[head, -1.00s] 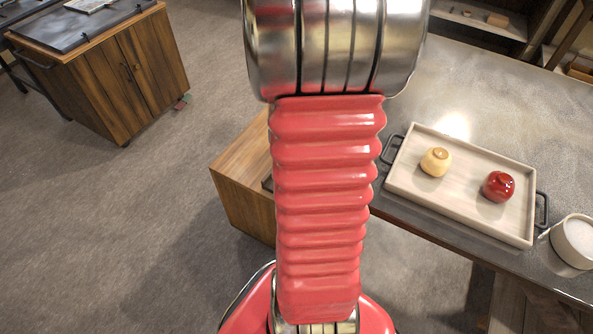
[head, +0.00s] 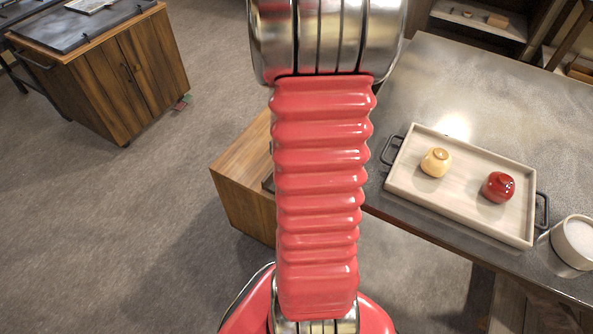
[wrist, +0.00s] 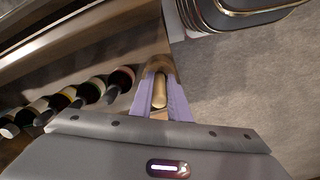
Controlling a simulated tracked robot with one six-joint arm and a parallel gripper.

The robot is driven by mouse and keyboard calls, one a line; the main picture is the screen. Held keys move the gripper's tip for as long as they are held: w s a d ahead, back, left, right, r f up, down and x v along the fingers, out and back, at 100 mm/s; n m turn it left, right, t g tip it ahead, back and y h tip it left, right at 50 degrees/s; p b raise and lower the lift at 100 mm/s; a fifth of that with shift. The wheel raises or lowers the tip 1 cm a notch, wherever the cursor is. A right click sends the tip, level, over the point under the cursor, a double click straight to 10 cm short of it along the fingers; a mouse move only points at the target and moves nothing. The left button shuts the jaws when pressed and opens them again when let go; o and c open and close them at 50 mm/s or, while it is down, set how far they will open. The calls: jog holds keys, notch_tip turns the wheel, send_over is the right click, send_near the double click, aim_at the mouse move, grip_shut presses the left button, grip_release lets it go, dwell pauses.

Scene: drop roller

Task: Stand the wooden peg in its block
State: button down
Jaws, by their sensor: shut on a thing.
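My gripper (wrist: 160,92) shows only in the wrist view, with two pale purple fingers. It is shut on a light wooden peg (wrist: 159,95), which lies between the fingers. Part of the peg is hidden by the fingers and the gripper body. A brown rounded patch sits at the fingertips; I cannot tell what it is. I cannot make out the block in either view. In the head view my red arm covers the middle, and my gripper and the peg are out of sight.
A grey-topped table (head: 440,85) at right holds a pale tray (head: 460,207) with a yellow object (head: 436,162) and a red one (head: 498,187). A white cup (head: 573,243) stands beside it. A wooden cabinet (head: 120,75) is far left. Several bottles (wrist: 62,103) lie left in the wrist view.

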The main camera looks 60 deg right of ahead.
jog(key=c, duration=1.7)
grip_release()
jog(key=shift+r, duration=0.15)
notch_tip(320, 180, up, 12)
jog(key=shift+f, duration=0.1)
jog(key=w+a+r+n+t, duration=0.1)
jog(key=a+r, duration=0.3)
jog(key=a, duration=0.6)
jog(key=w+a+r+n+t, duration=0.1)
jog(key=a+r+n+t, duration=0.1)
jog(key=a, duration=0.8)
jog(key=w+a+r+n+t, duration=0.1)
jog(key=a+r, duration=0.4)
jog(key=a, duration=0.5)
jog(key=shift+w+a+r+t, duration=0.15)
jog(key=shift+a+r+t, duration=0.15)
jog(key=shift+t, duration=0.5)
